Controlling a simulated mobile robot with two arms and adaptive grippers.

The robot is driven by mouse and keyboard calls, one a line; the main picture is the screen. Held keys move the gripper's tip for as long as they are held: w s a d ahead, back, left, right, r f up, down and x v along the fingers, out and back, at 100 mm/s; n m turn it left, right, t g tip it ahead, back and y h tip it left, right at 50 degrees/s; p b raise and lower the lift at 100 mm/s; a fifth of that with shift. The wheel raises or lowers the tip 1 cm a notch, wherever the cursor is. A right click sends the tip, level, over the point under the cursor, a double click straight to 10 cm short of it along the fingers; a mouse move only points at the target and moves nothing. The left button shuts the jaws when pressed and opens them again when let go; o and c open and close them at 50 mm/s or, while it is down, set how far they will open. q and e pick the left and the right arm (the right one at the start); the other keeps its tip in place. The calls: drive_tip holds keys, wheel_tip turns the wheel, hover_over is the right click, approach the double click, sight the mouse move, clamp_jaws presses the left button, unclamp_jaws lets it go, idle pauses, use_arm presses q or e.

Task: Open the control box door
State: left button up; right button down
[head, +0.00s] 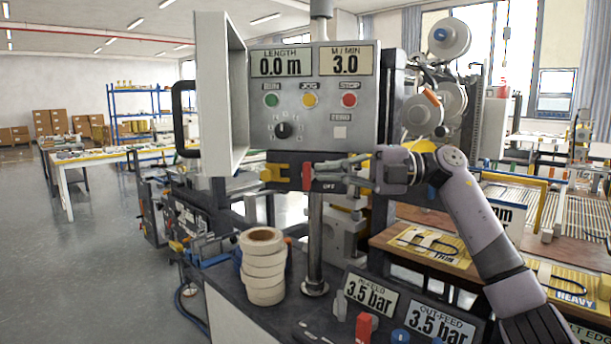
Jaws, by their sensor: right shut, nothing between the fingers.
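The control box (362,112) stands on a grey post in the middle of the head view. Its face shows LENGTH and M / MIN displays, several coloured buttons, and a dial. Its pale door (222,95) stands swung out at the box's left edge, showing its hollow inner side and leaving the face uncovered. A black handle (180,118) shows at the door's left, on its outer side. My right gripper (318,172) is shut and empty in front of the dark strip below the face, beside the red switch (307,177) marked OFF. I cannot tell whether they touch.
A yellow part (272,173) sticks out left of the red switch. A stack of tape rolls (263,266) stands on the dark bench below. Pressure panels (372,303) stand at the front. Open floor lies at the left.

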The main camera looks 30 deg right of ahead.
approach(236, 167)
use_arm(q)
drive_tip(key=shift+s+a+r+p, duration=0.2)
drive_tip(key=shift+r+p, duration=0.3)
drive_tip(key=shift+r, duration=0.05)
drive_tip(key=shift+s+a+r+p, duration=0.2)
drive_tip(key=shift+r+p, duration=0.3)
use_arm(e)
drive_tip(key=f+x, duration=0.1)
drive_tip(key=x, duration=0.6)
drive_tip(key=shift+w, duration=0.25)
drive_tip(key=p+x, duration=0.1)
drive_tip(key=x, duration=0.1)
drive_tip(key=r+p+x, duration=0.1)
drive_tip(key=p+x, duration=0.1)
drive_tip(key=shift+a, duration=0.4)
use_arm(q)
wheel_tip(236, 167, up, 6)
drive_tip(key=p, duration=0.3)
drive_tip(key=shift+s+a, duration=0.15)
drive_tip(key=shift+a, duration=0.1)
use_arm(e)
drive_tip(key=w+x, duration=0.1)
drive_tip(key=x, duration=0.5)
drive_tip(key=shift+w+f, duration=0.2)
drive_tip(key=shift+f, duration=0.3)
use_arm(q)
drive_tip(key=shift+r, duration=0.1)
use_arm(e)
drive_tip(key=shift+d, duration=0.1)
